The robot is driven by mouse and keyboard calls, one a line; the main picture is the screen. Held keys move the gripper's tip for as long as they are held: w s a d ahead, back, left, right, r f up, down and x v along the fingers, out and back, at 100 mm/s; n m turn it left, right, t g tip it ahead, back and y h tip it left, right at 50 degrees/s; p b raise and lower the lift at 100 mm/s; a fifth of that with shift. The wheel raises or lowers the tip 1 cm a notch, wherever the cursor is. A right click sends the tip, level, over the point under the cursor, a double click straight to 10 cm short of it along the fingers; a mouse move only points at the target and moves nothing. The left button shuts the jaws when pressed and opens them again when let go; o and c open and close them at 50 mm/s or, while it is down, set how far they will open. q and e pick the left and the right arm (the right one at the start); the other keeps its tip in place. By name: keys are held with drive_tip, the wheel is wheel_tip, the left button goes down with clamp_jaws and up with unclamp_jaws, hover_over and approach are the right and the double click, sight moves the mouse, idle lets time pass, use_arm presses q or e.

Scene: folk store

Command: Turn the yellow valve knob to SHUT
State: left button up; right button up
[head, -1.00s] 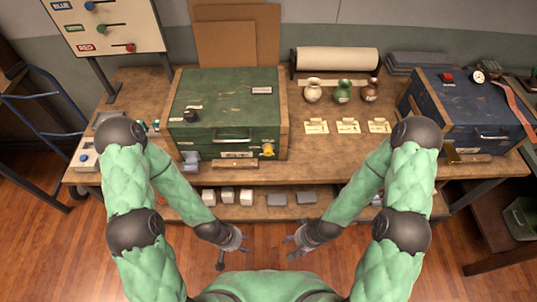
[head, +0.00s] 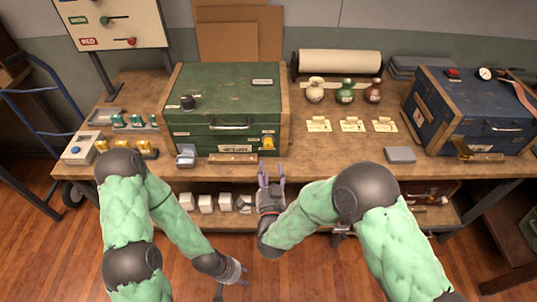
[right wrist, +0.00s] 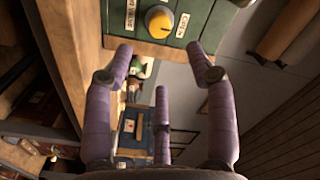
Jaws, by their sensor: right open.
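The yellow valve knob (head: 268,142) is on the front face of the green chest (head: 225,90), at its lower right. It also shows in the right wrist view (right wrist: 159,21), beside a pale label reading OPEN (right wrist: 182,25) and a larger label (right wrist: 130,16). Which way the knob points is too small to tell. My right gripper (head: 271,176) is open and empty, just below the knob and apart from it. In the right wrist view its purple fingers (right wrist: 160,60) are spread, with the knob beyond the tips. My left gripper (head: 234,272) hangs low before the bench, its fingers unclear.
The chest stands on a wooden bench (head: 330,165). A wooden block (head: 233,159) and a small grey box (head: 186,155) lie before it. Vases, cards and a blue chest (head: 470,110) stand to the right. White cubes (head: 206,203) sit on the lower shelf.

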sight(268, 146)
drive_tip(key=w+b, duration=0.2)
drive_tip(key=w, duration=0.7)
drive_tip(key=shift+a+f, duration=0.1)
drive_tip(key=shift+w+b, duration=0.3)
drive_tip(key=shift+w, duration=0.5)
clamp_jaws()
